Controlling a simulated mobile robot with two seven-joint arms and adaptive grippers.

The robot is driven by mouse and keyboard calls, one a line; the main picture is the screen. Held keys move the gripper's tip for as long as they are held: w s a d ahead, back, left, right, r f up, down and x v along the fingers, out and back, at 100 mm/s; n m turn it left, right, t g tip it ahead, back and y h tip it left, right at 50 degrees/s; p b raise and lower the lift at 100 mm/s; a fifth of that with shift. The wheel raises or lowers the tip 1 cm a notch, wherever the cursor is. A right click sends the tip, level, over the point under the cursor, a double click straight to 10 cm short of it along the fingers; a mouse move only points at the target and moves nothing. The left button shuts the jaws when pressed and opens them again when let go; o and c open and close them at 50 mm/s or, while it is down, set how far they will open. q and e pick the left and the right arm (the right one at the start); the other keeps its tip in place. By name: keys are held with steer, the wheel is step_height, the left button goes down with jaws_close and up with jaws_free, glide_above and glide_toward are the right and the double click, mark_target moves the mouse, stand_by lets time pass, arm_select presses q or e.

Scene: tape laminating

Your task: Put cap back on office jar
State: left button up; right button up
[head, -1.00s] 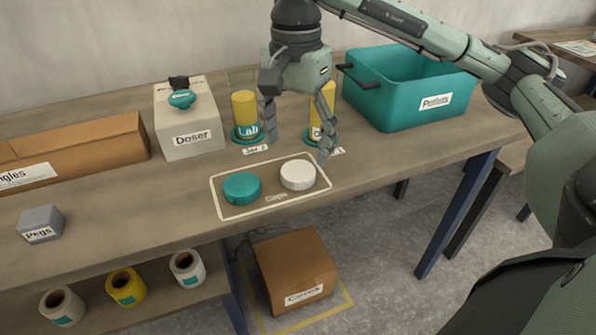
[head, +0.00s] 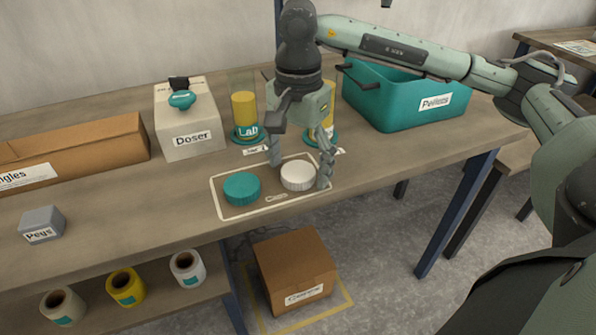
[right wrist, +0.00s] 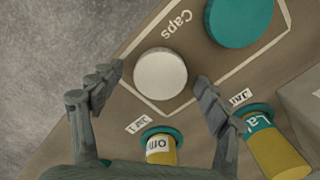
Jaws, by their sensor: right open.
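The white cap (head: 298,176) lies in the outlined caps area, to the right of the teal cap (head: 242,188). My right gripper (head: 300,168) is open and points down over the white cap, one finger on each side. In the right wrist view the white cap (right wrist: 160,74) shows uncovered between and beyond the fingertips, and I see no grip on it. The jar with the partly hidden label (head: 320,133) stands behind my gripper; it also shows in the right wrist view (right wrist: 160,146). The Lab jar (head: 244,110) stands left of it. Both hold yellow contents. My left gripper is out of view.
A Doser box (head: 189,130) stands left of the Lab jar. A teal Pellets bin (head: 400,100) is at the back right. A grey Pegs block (head: 41,224) and a long cardboard box (head: 90,146) are on the left. The front table strip around the caps area is clear.

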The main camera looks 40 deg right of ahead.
mark_target(296, 173)
steer(key=c, duration=0.8)
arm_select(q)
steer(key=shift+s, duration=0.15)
arm_select(e)
steer(key=shift+c, duration=0.2)
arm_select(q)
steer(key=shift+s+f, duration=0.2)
arm_select(e)
steer(key=shift+r, duration=0.45)
steer(key=r, duration=0.3)
steer(key=shift+s+a+r, duration=0.1)
steer(key=shift+a+r, duration=0.25)
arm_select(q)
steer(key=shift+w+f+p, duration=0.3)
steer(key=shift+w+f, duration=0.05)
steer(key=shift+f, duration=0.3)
arm_select(e)
steer(key=s+a+r, duration=0.6)
steer(key=a, duration=0.2)
steer(key=shift+s+a+r, duration=0.2)
steer(key=shift+s+a, duration=0.15)
steer(key=shift+s, duration=0.05)
